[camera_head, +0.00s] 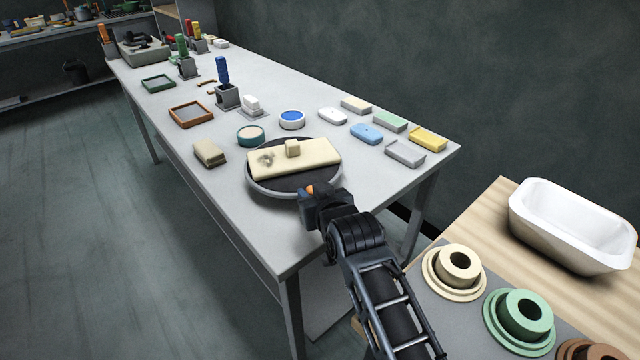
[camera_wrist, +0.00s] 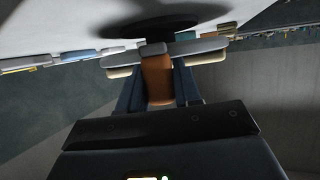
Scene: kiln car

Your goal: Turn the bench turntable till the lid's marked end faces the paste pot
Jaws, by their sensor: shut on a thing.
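The cream rectangular lid (camera_head: 318,155) lies on the round dark-topped turntable (camera_head: 270,190), with a small block handle on top. A dark smudge marks its left end, which points left. Two round pots stand behind: a teal one with beige content (camera_head: 251,136) close to the marked end, and a white one with blue content (camera_head: 291,120) further right; I cannot tell which is the paste pot. My gripper (camera_head: 308,191) is at the turntable's front rim, shut on an orange tab (camera_wrist: 157,80). In the wrist view the turntable's grey rim (camera_wrist: 205,45) shows just beyond the tab.
A beige block (camera_head: 210,153) lies left of the turntable. Soap-like blocks and a grey tray (camera_head: 405,153) lie to its right. A blue-handled tool in a stand (camera_head: 223,85) and a brown frame (camera_head: 191,113) are further back. A white basin (camera_head: 575,225) stands on the side table.

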